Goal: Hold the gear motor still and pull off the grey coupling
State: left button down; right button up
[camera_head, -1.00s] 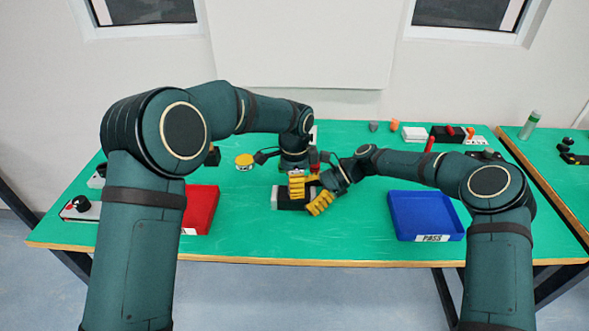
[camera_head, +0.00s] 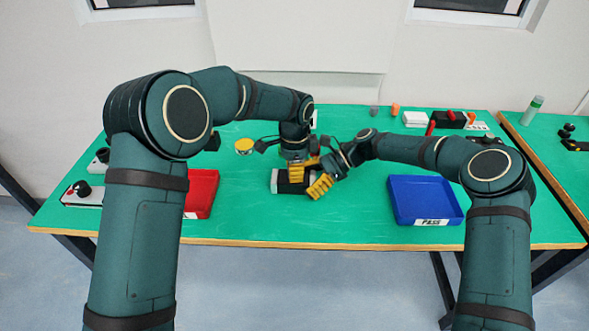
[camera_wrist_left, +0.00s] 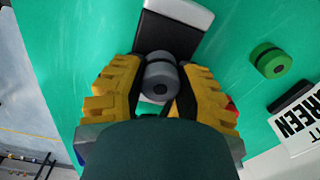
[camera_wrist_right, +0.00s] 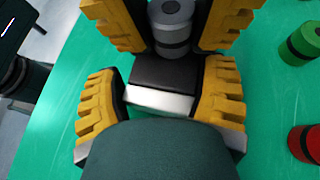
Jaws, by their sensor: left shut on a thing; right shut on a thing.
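The gear motor, a black block with a silver end, lies on the green table below my grippers in the head view (camera_head: 291,185). It shows in the left wrist view (camera_wrist_left: 171,32) and the right wrist view (camera_wrist_right: 162,74). The grey coupling (camera_wrist_left: 160,78) is a short grey cylinder with a dark band at the motor's end; it also shows in the right wrist view (camera_wrist_right: 171,22). My left gripper (camera_head: 297,173) is shut on the coupling from above. My right gripper (camera_head: 318,178) is shut on the motor from the right. The contact faces are partly hidden.
A red tray (camera_head: 208,187) stands left and a blue PASS tray (camera_head: 430,222) right. A knob box (camera_head: 82,195) is at the left edge. A green cylinder (camera_wrist_left: 271,60) and a red cylinder (camera_wrist_right: 306,143) stand nearby.

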pick_arm(q)
jog(key=shift+r, duration=2.5)
pick_arm(e)
jog(key=shift+c, duration=0.2)
jog(key=o, duration=0.9)
jog(key=shift+c, duration=0.2)
jog(key=v, duration=1.2)
jog(key=shift+f, duration=0.1)
jog(key=shift+s, duration=0.1)
